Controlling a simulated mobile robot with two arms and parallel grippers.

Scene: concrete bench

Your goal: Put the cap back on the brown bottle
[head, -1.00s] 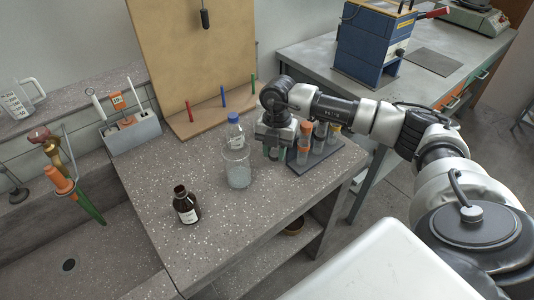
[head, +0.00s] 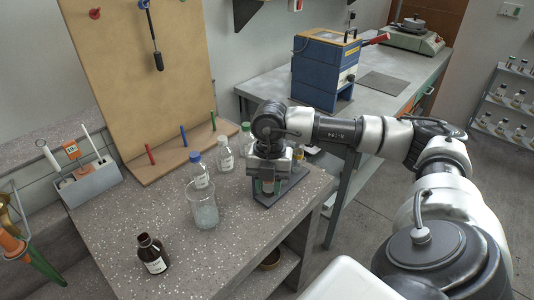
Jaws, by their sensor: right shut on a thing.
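The brown bottle (head: 152,254) stands upright and uncapped near the bench's front left, its white label facing forward. I cannot make out its cap. My right gripper (head: 268,186) points down at the bench's right side, by the grey tube rack (head: 291,187), well right of and behind the brown bottle. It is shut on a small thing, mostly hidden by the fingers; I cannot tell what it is. My left gripper is out of view.
A glass beaker (head: 203,208) stands between the brown bottle and my right gripper. Behind it are a blue-capped bottle (head: 198,172), another clear bottle (head: 224,156) and a green-capped bottle (head: 245,135). A pegboard (head: 145,80) rises behind.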

